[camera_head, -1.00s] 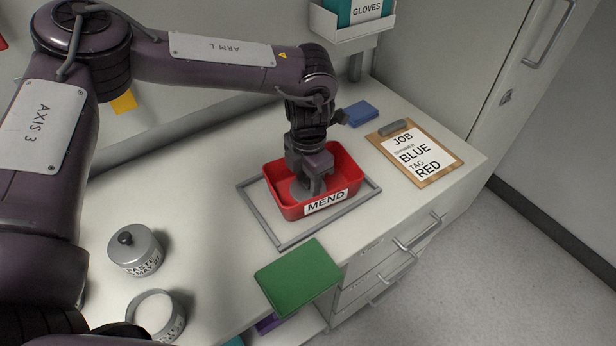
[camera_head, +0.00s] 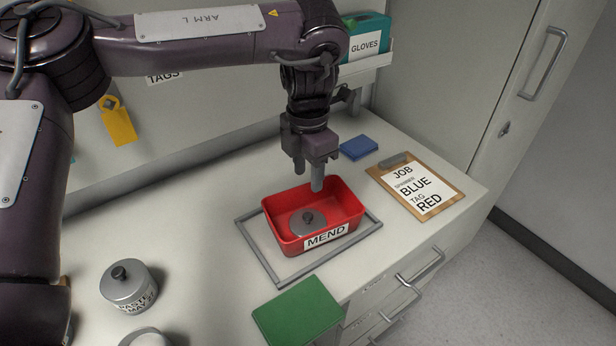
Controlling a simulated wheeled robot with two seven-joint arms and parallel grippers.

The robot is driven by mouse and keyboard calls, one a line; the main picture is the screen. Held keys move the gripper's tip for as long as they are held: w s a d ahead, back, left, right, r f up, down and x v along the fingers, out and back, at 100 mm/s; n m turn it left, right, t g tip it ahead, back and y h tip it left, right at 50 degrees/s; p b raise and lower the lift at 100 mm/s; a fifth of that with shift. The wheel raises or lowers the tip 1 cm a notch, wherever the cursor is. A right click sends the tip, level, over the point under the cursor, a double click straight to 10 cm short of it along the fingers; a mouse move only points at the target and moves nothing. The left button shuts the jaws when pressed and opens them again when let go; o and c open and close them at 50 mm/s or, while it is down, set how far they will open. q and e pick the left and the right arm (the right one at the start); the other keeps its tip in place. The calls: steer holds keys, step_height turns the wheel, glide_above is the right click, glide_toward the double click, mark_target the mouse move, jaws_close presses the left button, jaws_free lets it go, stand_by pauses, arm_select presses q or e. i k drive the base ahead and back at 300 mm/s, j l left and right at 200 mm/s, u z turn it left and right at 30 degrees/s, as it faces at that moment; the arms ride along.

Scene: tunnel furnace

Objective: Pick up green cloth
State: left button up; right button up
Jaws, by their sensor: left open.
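The green cloth (camera_head: 298,311) lies flat and folded at the front edge of the counter, in front of the red bin. My left gripper (camera_head: 308,180) is open and empty, pointing down above the back part of the red bin (camera_head: 292,246) labelled MEND. It is behind the green cloth and apart from it. A grey round lid with a dark knob (camera_head: 308,217) lies inside the bin. My right gripper is not in view.
The bin stands within a grey frame (camera_head: 262,262) on the counter. A blue folded cloth (camera_head: 359,147) and a JOB clipboard (camera_head: 415,186) lie to the right. A lidded paste tin (camera_head: 128,286) stands at left. A glove box (camera_head: 366,38) is mounted at the back.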

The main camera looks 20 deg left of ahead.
mark_target(300, 314)
steer(key=k+l, duration=0.15)
steer(key=l, duration=0.2)
steer(key=k+l, duration=0.35)
steer(key=l, duration=0.3)
